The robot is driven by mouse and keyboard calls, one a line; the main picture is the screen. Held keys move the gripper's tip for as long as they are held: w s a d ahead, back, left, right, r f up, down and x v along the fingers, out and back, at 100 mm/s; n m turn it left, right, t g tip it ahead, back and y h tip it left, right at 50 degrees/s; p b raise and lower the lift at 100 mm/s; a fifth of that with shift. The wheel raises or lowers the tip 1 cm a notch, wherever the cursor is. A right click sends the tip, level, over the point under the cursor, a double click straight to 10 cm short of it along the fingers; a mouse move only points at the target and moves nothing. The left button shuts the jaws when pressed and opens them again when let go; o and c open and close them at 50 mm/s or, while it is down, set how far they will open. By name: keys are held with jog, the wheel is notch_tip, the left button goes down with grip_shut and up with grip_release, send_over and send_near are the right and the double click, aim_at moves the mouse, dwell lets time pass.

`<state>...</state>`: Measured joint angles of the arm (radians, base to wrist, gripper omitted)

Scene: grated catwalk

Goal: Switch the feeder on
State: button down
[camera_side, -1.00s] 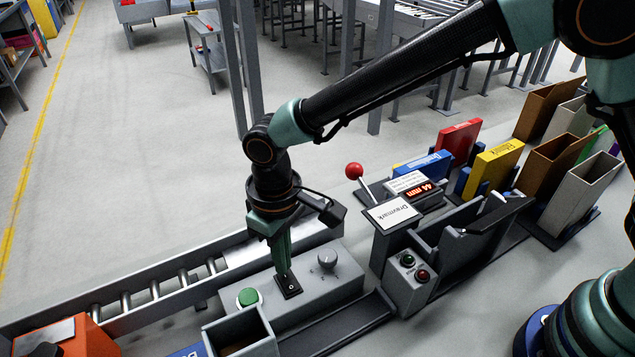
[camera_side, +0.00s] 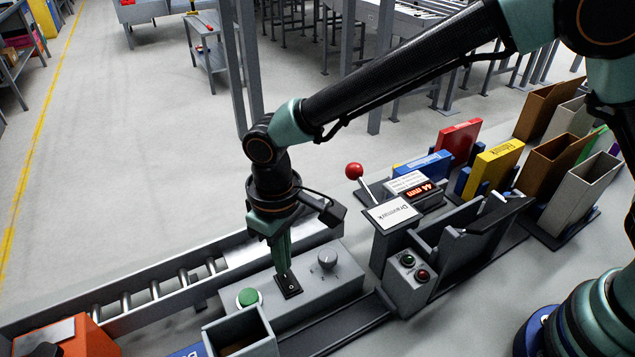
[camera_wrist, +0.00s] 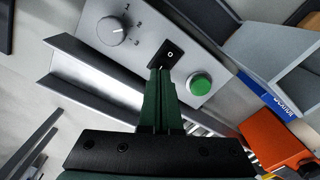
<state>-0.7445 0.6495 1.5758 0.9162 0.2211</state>
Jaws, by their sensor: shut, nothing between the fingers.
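The feeder's control box (camera_side: 318,291) is a grey box beside the roller conveyor. On it are a small black rocker switch (camera_side: 289,287), a grey dial (camera_side: 327,259) and a green button (camera_side: 248,297). My gripper (camera_side: 282,271) is shut and empty, pointing down with its tips at the rocker switch. In the wrist view, the tips (camera_wrist: 160,72) overlap the near end of the switch (camera_wrist: 170,52). A white "O" mark shows on its far end, and the end under the tips is hidden. I cannot tell whether the tips press it.
The dial (camera_wrist: 112,30) and green button (camera_wrist: 200,83) flank the switch closely. A grey bin (camera_side: 240,335) stands in front. A red-knobbed lever (camera_side: 354,171) and a "44 mm" display (camera_side: 420,189) are to the right. An orange unit (camera_side: 75,337) is at lower left.

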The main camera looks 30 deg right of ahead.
jog(key=shift+f, duration=0.95)
dwell(1.1)
jog(key=shift+r, duration=3.55)
jog(key=w+d+r+m+t+y, duration=0.1)
jog(key=d+r+m, duration=0.1)
jog(key=d+r, duration=0.5)
jog(key=d+r+m+t, duration=0.15)
jog(key=d+r, duration=0.25)
jog(key=d, duration=0.7)
jog(key=s+d+m+t, duration=0.1)
jog(key=s+d, duration=0.2)
jog(key=d, duration=0.4)
jog(key=s+d+r+m+t+h, duration=0.1)
jog(key=s+d+t, duration=0.1)
jog(key=s+d, duration=0.2)
jog(key=d, duration=0.3)
